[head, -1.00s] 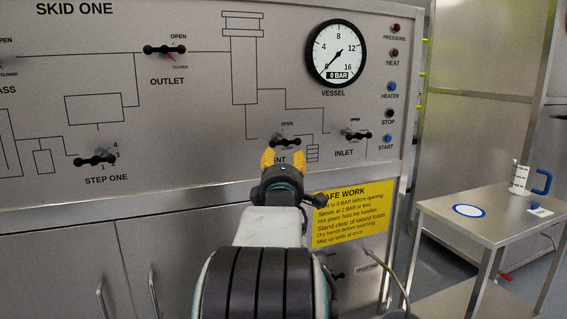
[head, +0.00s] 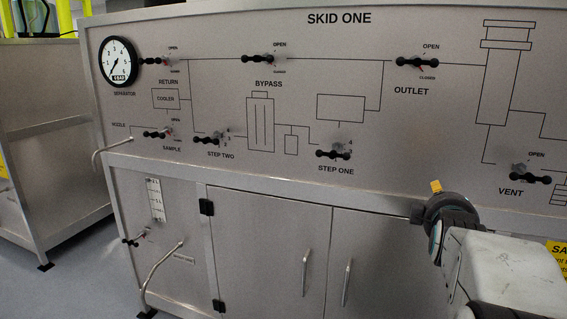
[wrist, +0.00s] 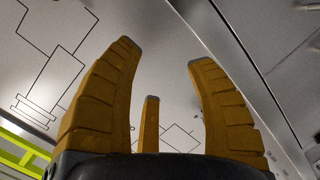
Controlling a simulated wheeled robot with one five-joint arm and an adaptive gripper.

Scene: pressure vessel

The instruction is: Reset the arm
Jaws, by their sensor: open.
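My gripper (head: 437,187) is at the lower right of the head view, in front of the skid panel, with one yellow fingertip showing above its dark body. In the wrist view my gripper (wrist: 160,60) has its yellow fingers spread wide with nothing between them. The grey panel with printed lines lies beyond the fingers. My arm reaches in from the lower right corner of the head view.
The SKID ONE panel (head: 200,75) fills the head view. It carries black handles such as the vent handle (head: 530,178) and the outlet handle (head: 415,63), and a separator gauge (head: 118,62). Cabinet doors (head: 270,250) are below. Floor (head: 80,270) shows at the left.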

